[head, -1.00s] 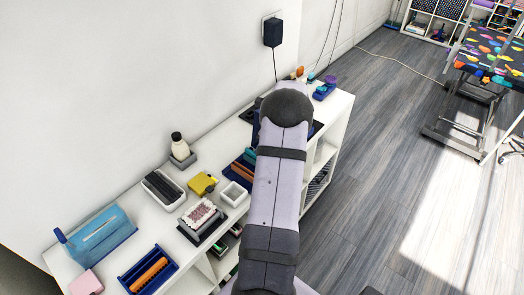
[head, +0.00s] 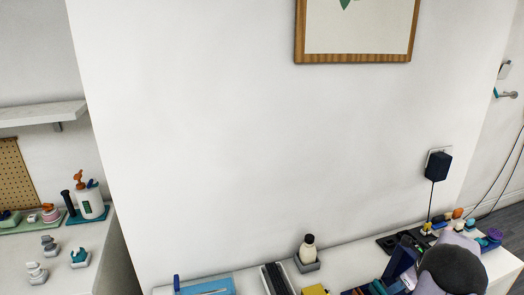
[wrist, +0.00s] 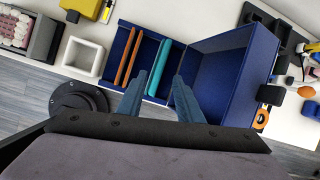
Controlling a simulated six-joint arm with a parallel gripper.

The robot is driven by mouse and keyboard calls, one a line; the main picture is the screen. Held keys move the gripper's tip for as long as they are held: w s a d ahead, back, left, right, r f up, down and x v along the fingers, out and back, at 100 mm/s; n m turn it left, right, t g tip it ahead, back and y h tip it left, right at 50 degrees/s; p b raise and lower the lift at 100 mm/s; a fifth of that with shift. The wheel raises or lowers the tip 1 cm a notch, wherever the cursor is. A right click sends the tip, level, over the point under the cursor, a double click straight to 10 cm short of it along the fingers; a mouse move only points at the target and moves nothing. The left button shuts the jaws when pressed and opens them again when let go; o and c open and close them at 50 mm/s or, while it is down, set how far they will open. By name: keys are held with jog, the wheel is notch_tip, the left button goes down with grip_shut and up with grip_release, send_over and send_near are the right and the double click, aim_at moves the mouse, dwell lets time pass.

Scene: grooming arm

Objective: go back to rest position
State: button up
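My gripper (wrist: 164,80) shows in the wrist view with its two blue-grey fingers apart and nothing held between them. It is above a dark blue tray (wrist: 122,35) with orange-brown bars and a teal bar (wrist: 160,66), and beside a taller blue open box (wrist: 232,70). I cannot tell how high the fingers are above the tray.
A white shelf top (head: 350,262) runs along the wall with a white bottle (head: 307,250) and a blue case (head: 207,287). A black plug (head: 437,166) hangs from the wall. Another white counter (head: 60,245) stands at left. A white square container (wrist: 83,57) is near the tray.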

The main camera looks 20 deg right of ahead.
jog(key=n, duration=0.4)
jog(key=shift+s+d+f, duration=0.1)
jog(key=shift+s, duration=0.1)
jog(key=s+f+n, duration=0.1)
jog(key=a+f+n, duration=0.1)
jog(key=n, duration=0.1)
jog(key=s+a+n+g, duration=0.1)
jog(key=shift+s+a+f, duration=0.2)
jog(key=shift+s+f, duration=0.15)
jog(key=shift+f, duration=0.05)
jog(key=s+a+f+n+g+y, duration=0.3)
jog(key=s+a+f+n, duration=0.1)
jog(key=s+a+n, duration=0.7)
jog(key=s+a+r+n+g+h, duration=0.1)
jog(key=s+a+r+n+g, duration=0.2)
jog(key=a, duration=0.7)
jog(key=s+a+r+n, duration=0.1)
jog(key=a+r+n, duration=0.35)
jog(key=a, duration=0.55)
jog(key=w+a+r+n+t+h, duration=0.1)
jog(key=w+a+r+n, duration=0.1)
jog(key=a, duration=0.3)
jog(key=w+a+r+n+t+h, duration=0.1)
jog(key=w+a+r+n, duration=0.2)
jog(key=a+n, duration=0.2)
jog(key=shift+a, duration=0.15)
